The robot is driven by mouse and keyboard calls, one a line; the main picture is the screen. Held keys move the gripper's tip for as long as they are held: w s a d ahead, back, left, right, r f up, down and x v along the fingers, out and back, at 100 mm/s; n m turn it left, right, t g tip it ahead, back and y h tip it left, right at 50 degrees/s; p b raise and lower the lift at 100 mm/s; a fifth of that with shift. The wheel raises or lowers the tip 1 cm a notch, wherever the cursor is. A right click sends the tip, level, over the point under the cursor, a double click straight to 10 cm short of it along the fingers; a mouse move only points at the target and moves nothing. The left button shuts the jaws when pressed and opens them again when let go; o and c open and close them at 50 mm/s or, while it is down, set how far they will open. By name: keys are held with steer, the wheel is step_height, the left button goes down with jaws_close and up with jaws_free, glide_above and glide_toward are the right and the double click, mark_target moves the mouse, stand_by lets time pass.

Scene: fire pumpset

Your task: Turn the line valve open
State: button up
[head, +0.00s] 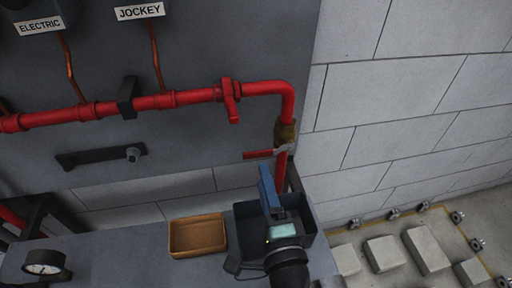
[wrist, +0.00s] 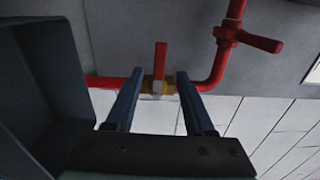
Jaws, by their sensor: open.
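A brass valve (head: 285,132) sits on the vertical red pipe at the right end of the panel. Its red lever (head: 258,154) points left, across the pipe. In the wrist view the brass body (wrist: 158,87) and red lever (wrist: 160,57) appear between the two blue fingers. My gripper (wrist: 160,73) is open and empty, with a finger to each side of the valve; contact cannot be told. In the head view my gripper (head: 266,170) is just below the lever. A second red handle (head: 233,105) hangs from the horizontal pipe. No label marks either as the line valve.
A dark open bin (head: 308,248) stands beside my gripper on the grey bench, and a brown tray (head: 197,237) lies to its left. A gauge (head: 45,265) is at far left. A black bracket (head: 100,156) juts from the panel. The block wall (head: 400,90) is at right.

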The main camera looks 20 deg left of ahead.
mark_target(257, 156)
steer(key=p+x, duration=0.1)
steer(key=x, duration=0.6)
steer(key=shift+w+a, duration=0.25)
steer(key=shift+w, duration=0.05)
steer(key=shift+c, duration=0.3)
jaws_close()
stand_by(0.8)
